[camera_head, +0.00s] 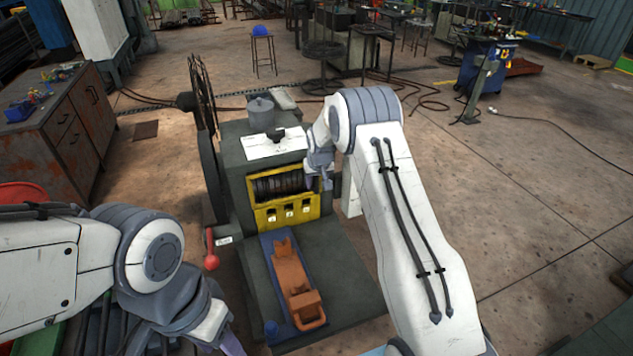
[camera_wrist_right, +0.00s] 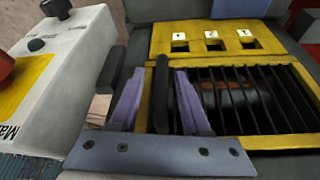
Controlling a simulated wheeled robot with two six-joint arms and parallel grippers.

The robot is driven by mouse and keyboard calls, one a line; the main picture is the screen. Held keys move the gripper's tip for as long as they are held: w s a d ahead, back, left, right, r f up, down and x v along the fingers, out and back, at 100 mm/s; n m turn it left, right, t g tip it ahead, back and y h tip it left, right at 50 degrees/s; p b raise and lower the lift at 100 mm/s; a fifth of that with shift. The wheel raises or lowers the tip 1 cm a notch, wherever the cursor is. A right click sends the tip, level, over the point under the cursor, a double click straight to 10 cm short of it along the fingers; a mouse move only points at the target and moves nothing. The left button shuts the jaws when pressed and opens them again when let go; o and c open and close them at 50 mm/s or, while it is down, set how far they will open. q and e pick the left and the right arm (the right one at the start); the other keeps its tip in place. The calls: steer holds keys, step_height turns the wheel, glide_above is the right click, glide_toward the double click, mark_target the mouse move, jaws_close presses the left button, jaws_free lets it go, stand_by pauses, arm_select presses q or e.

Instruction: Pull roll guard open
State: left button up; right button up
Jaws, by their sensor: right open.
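The roll guard is a yellow frame with dark bars (camera_wrist_right: 288,118) on the front of the dark green machine; in the head view its yellow front (camera_head: 288,212) stands below a dark ribbed roll (camera_head: 280,186). In the right wrist view a black bar handle (camera_wrist_right: 162,100) runs along the frame's side edge. My right gripper (camera_wrist_right: 159,82) is open, with one purple finger on each side of this handle; I cannot tell whether they touch it. In the head view it is partly hidden at the guard's right end. My left gripper (camera_head: 228,342) is at the bottom edge, mostly cut off.
A white control box (camera_wrist_right: 62,75) with black knobs is close by my right gripper. A red-knobbed lever (camera_head: 211,258) sticks out at the machine's left. An orange pedal (camera_head: 292,280) lies on the blue base below the guard. Open floor (camera_head: 520,200) lies to the right.

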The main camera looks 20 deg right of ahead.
jaws_close()
steer(key=shift+r, duration=0.1)
stand_by(1.2)
